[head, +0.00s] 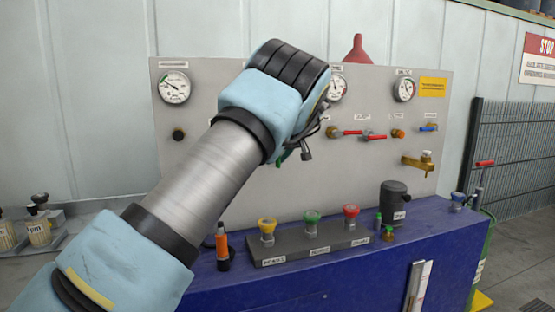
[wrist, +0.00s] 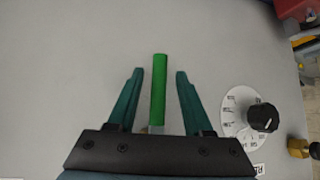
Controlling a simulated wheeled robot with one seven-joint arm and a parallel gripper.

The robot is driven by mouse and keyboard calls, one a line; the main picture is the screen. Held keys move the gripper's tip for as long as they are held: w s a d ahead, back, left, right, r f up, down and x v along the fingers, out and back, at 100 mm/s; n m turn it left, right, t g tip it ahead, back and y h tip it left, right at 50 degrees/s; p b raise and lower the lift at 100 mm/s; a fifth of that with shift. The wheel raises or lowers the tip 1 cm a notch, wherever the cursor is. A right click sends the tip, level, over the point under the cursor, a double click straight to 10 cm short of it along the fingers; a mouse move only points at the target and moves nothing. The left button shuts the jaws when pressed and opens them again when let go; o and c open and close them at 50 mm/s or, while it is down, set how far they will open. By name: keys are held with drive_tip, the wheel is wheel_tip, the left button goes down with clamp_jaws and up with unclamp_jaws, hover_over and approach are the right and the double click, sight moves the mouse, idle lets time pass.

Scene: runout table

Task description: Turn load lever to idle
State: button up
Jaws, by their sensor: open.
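A green lever handle (wrist: 158,90) stands upright in the wrist view, in front of the grey panel (wrist: 60,70). No label on it is readable, so I cannot tell its setting. My gripper (wrist: 159,72) is open, with one teal finger on each side of the green handle and a visible gap on both sides. In the head view my arm and wrist cover the middle of the panel (head: 220,85), and the fingers are mostly hidden there.
A black knob (wrist: 263,117) on a white dial sits right of the gripper. The panel also carries gauges (head: 174,87), red-handled valves (head: 374,136) and a brass tap (head: 418,162).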

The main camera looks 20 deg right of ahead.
drive_tip(key=shift+s, duration=0.1)
drive_tip(key=b+v, duration=0.3)
drive_tip(key=v, duration=0.7)
drive_tip(key=shift+s+r+b, duration=0.15)
drive_tip(key=shift+r+b, duration=0.15)
drive_tip(key=shift+b, duration=0.05)
drive_tip(key=shift+s, duration=0.1)
